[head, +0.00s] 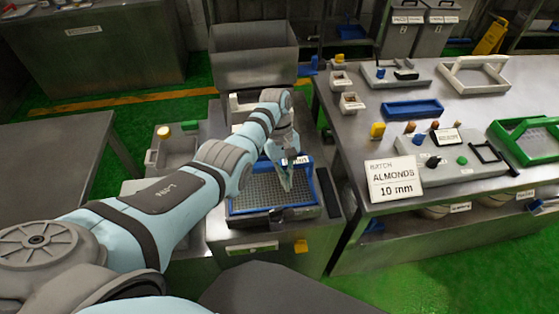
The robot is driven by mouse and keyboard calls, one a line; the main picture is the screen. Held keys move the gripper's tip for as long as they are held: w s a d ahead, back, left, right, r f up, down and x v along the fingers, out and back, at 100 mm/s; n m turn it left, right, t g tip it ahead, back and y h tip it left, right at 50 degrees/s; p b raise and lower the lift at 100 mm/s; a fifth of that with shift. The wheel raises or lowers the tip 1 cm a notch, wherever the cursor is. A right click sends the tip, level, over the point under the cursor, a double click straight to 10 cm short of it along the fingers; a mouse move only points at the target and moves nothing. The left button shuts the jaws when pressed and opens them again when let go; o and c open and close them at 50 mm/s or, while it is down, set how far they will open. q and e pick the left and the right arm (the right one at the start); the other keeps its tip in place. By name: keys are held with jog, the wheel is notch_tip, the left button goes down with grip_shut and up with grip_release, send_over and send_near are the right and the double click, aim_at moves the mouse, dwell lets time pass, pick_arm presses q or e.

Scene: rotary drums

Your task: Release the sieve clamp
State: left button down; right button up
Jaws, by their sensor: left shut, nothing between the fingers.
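A sieve with a blue frame (245,211) and grey mesh sits on the metal machine at the centre. A dark fitting (277,214) stands at the middle of its front edge; it may be the clamp, but it is too small to tell its position. A yellow part (301,246) is on the machine's front face. My left gripper (288,187) points down over the sieve, behind the dark fitting. It is shut and empty; I cannot tell whether its tips touch the mesh. My arm hides part of the sieve's left and back. My right gripper is not in view.
A steel table (345,235) on the right holds a card reading "ALMONDS 10 mm" (394,179), a blue tray (411,109), a white frame (472,75) and a green frame (527,139). A grey bin (254,55) stands behind the machine. Green floor lies open at lower right.

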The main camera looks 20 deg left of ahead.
pick_arm(q)
jog(key=v, duration=0.6)
jog(key=shift+r, duration=0.2)
jog(key=shift+a+f, duration=0.1)
